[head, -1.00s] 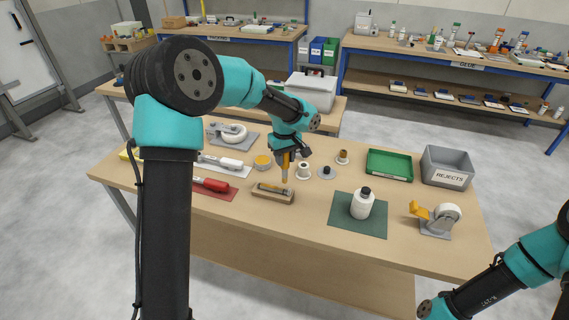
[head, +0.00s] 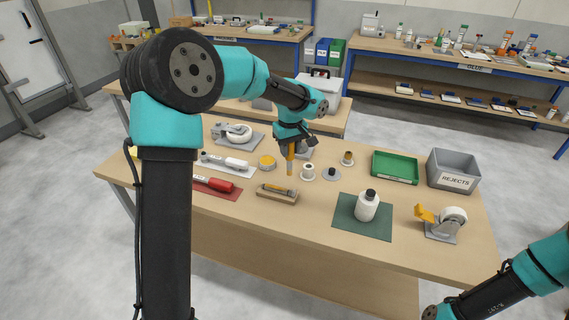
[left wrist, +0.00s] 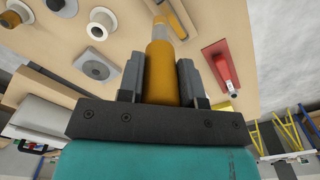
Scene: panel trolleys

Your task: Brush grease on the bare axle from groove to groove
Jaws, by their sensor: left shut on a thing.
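My left gripper (head: 291,143) is shut on the amber handle of a brush (left wrist: 164,72), which points down over the middle of the bench. The brush shows below the gripper in the head view (head: 290,162), its lower end apart from the bench. A wooden block (head: 276,197) with a slim amber and grey piece on top lies just below it. A round yellow tin (head: 267,162) stands left of the brush. I cannot pick out the bare axle or its grooves for certain. My right gripper is out of view.
A red tool (head: 220,185) and a white tool (head: 236,164) lie on mats at left, near a caster (head: 238,132). A white spool (head: 308,172) stands close right. A white bottle (head: 366,205), tape dispenser (head: 443,224), green tray (head: 395,167) and rejects bin (head: 453,170) stand farther right.

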